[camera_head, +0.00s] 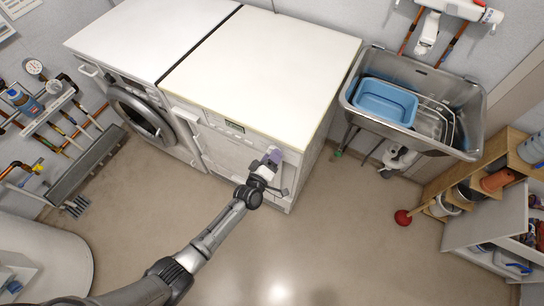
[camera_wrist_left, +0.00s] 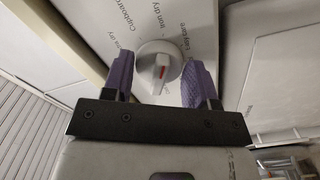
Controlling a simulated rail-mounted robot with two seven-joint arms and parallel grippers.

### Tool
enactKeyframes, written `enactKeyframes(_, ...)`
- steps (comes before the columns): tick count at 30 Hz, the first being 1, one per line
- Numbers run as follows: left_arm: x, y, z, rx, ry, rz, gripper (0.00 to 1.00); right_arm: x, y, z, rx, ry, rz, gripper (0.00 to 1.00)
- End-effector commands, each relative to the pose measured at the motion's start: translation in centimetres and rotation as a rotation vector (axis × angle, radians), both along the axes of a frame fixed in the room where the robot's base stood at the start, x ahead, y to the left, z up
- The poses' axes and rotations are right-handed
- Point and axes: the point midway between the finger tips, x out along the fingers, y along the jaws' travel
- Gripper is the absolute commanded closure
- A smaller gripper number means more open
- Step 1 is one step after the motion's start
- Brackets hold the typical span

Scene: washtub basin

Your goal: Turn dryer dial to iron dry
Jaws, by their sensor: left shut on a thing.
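I cannot tell exactly which label the red mark points to. My left gripper (camera_wrist_left: 158,78) has its purple fingers on either side of the dial and is shut on it. In the head view, my left gripper (camera_head: 272,157) is at the upper right of the front of the dryer (camera_head: 262,72), and hides the dial. My right gripper is not in view.
A washing machine (camera_head: 150,35) with a round door stands left of the dryer. A steel sink (camera_head: 412,72) holding a blue tub (camera_head: 385,101) is to the right. The floor in front is clear.

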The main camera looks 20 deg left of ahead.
Motion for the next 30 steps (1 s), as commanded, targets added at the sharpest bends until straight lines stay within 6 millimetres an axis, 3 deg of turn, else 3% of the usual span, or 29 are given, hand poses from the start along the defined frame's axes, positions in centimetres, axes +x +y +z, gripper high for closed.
enactKeyframes(2, 0.0, 0.0, 0.0, -0.001, 0.000, 0.000, 0.71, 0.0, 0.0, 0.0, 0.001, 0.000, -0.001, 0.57)
enactKeyframes(3, 0.0, 0.0, 0.0, -0.001, 0.000, 0.001, 0.43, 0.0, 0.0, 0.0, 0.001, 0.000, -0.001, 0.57)
enactKeyframes(9, 0.0, 0.0, 0.0, -0.001, 0.000, 0.000, 0.24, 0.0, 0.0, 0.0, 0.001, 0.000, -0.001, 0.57)
enactKeyframes(20, -0.8, 0.1, 0.0, -0.001, 0.001, 0.000, 0.24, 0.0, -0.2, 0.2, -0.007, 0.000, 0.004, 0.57)
enactKeyframes(30, -7.0, 0.8, 0.0, -0.001, 0.003, -0.001, 0.24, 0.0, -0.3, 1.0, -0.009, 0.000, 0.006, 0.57)
